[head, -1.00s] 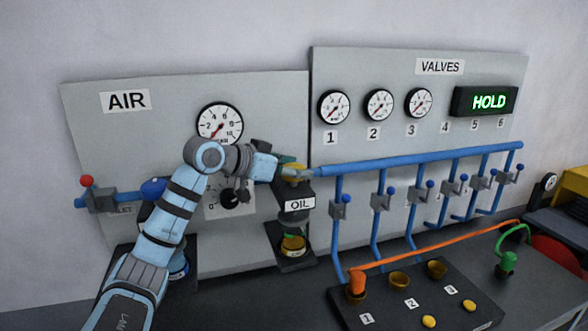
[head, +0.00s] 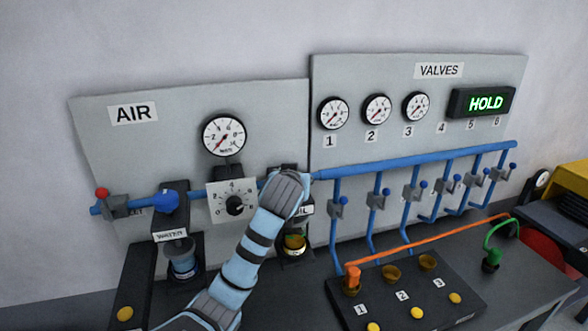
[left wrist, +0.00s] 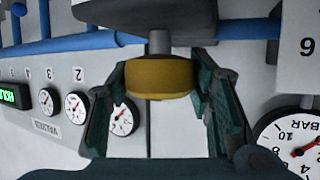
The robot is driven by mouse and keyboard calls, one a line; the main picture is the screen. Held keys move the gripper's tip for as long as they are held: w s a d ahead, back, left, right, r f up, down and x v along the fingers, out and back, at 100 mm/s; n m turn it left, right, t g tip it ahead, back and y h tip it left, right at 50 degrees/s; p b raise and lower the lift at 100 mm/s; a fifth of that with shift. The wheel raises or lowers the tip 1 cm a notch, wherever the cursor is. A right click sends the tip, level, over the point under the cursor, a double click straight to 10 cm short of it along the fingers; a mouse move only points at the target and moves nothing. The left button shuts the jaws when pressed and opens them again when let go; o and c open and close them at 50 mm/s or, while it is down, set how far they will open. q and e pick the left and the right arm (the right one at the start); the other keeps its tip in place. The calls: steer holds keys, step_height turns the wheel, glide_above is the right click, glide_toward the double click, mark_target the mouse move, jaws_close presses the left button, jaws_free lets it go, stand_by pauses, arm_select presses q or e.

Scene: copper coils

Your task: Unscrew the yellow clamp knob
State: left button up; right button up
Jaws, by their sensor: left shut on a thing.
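The yellow clamp knob (left wrist: 160,76) shows in the left wrist view on a short grey stem, between the fingers of my left gripper (left wrist: 158,80). The dark fingers stand on both sides of the knob and are shut on it. In the head view my left arm covers the knob and the gripper. The oil unit's bowl (head: 294,243) shows beside my arm, and its label is partly covered. My right gripper is not in view.
The water unit with its blue knob (head: 165,201) stands left of my arm. A blue pipe (head: 420,160) with several small valves runs along the right panel. An orange hose (head: 430,241) crosses above the black socket board (head: 440,300). The sign reads HOLD (head: 486,104).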

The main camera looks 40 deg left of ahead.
arm_select(q)
steer(key=n+g+y, duration=0.2)
steer(key=n, duration=0.1)
steer(key=shift+d, duration=0.1)
steer(key=n+g+y, duration=0.2)
steer(key=shift+n+g+b, duration=0.3)
steer(key=n+g+y+b, duration=0.1)
steer(key=n+g, duration=0.1)
steer(key=shift+n+g+y, duration=0.3)
steer(key=shift+g, duration=0.1)
steer(key=shift+n+g+y+b, duration=0.4)
steer(key=shift+n+g+b, duration=0.55)
steer(key=shift+n+g, duration=0.7)
steer(key=shift+r+g, duration=0.1)
steer(key=shift+g, duration=0.15)
steer(key=o, duration=1.2)
